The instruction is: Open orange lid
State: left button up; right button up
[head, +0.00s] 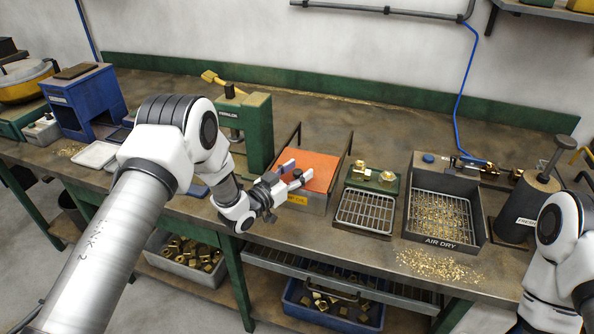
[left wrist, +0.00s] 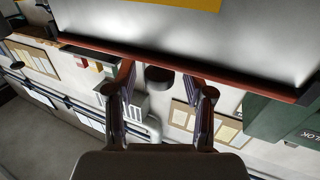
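The orange lid (head: 317,168) lies flat and closed on a metal box with a yellow label (head: 297,199), near the middle of the bench. A black knob sticks out at the lid's front edge; it shows in the left wrist view (left wrist: 160,75), where the lid is a thin orange-red edge (left wrist: 235,82). My left gripper (head: 290,174) is open at that front edge. In the left wrist view its two fingers (left wrist: 162,82) stand either side of the knob, with gaps visible. My right gripper is out of view; only part of that arm shows at the right edge.
A green press (head: 254,125) stands just behind and left of the box. To the right are a wire rack (head: 364,212), green brass-part holder (head: 387,183), the AIR DRY tray (head: 440,245) and a dark cylinder (head: 524,208). Brass chips (head: 437,266) lie near the front edge.

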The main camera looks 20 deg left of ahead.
aim_at(303, 164)
pick_arm(q)
grip_shut()
jog(key=shift+w+f, duration=0.1)
jog(key=w+b, duration=0.3)
jog(key=shift+w+d+f, duration=0.1)
jog(key=shift+f, duration=0.05)
jog(key=shift+w, duration=0.35)
jog(key=shift+s, duration=0.1)
jog(key=shift+c, duration=1.7)
grip_release()
jog(key=o, duration=0.4)
jog(key=shift+d, duration=0.1)
